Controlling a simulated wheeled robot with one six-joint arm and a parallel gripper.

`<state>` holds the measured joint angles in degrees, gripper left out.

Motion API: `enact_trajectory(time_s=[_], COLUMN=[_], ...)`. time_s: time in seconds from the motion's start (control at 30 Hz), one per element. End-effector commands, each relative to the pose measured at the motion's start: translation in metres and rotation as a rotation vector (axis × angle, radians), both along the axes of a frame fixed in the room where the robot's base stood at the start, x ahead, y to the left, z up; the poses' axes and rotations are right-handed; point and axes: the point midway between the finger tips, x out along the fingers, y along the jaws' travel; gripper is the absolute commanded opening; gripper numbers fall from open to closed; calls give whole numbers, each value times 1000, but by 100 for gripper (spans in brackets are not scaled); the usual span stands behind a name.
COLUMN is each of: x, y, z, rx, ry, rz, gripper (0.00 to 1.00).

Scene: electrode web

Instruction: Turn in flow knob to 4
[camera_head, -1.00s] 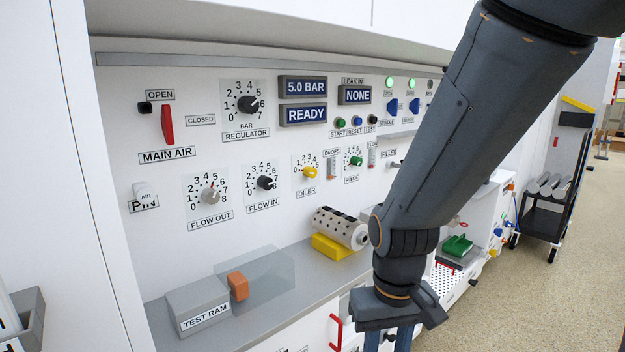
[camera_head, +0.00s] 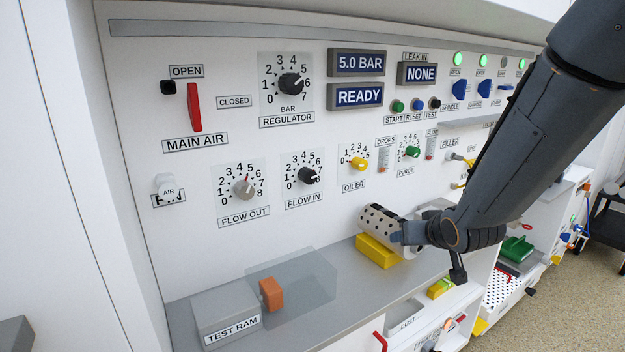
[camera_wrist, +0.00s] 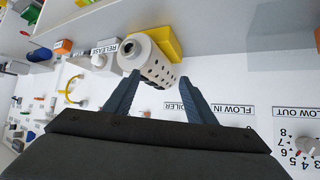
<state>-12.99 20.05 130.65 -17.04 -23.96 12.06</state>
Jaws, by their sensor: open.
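The black FLOW IN knob (camera_head: 308,176) sits on the white panel, between the grey FLOW OUT knob (camera_head: 242,188) and the yellow OILER knob (camera_head: 359,164). Its dial runs from 0 to 8; its pointer is too small to read surely. My gripper (camera_wrist: 160,79) is open and empty, its two blue-grey fingers apart. In the head view it is low and right of the FLOW IN knob, by the perforated cylinder (camera_head: 382,220). In the wrist view the FLOW IN label (camera_wrist: 233,118) shows upside down beside one finger, and its knob is hidden.
The perforated cylinder rests on a yellow block (camera_head: 376,252) on the grey shelf, close to my fingers. A TEST RAM box (camera_head: 226,318) with an orange block and a clear panel stands at left. Displays read 5.0 BAR (camera_head: 357,62) and READY (camera_head: 356,96).

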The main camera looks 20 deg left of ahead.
Motion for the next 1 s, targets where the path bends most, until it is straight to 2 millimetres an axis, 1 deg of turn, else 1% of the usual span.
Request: enact_trajectory(time_s=[0.03, 0.07, 0.1, 0.17, 0.2, 0.3, 0.33, 0.4, 0.43, 0.53, 0.6, 1.0], x=[15, 22, 29, 34, 35, 31, 30, 25, 24, 21, 23, 60], y=[34, 53, 78, 113, 134, 175, 184, 201, 206, 217, 222, 266], z=[8, 15, 25, 38, 47, 65, 69, 77, 79, 85, 86, 87], rx=[49, 82, 128, 197, 243, 343, 368, 414, 430, 461, 468, 466], ry=[-76, -123, -182, -258, -303, -387, -406, -440, -450, -470, -475, -475], rz=[60, 95, 141, 207, 249, 335, 356, 394, 407, 431, 437, 437], gripper=[50, 50, 50, 50, 50, 50, 50, 50, 50, 50, 50, 50])
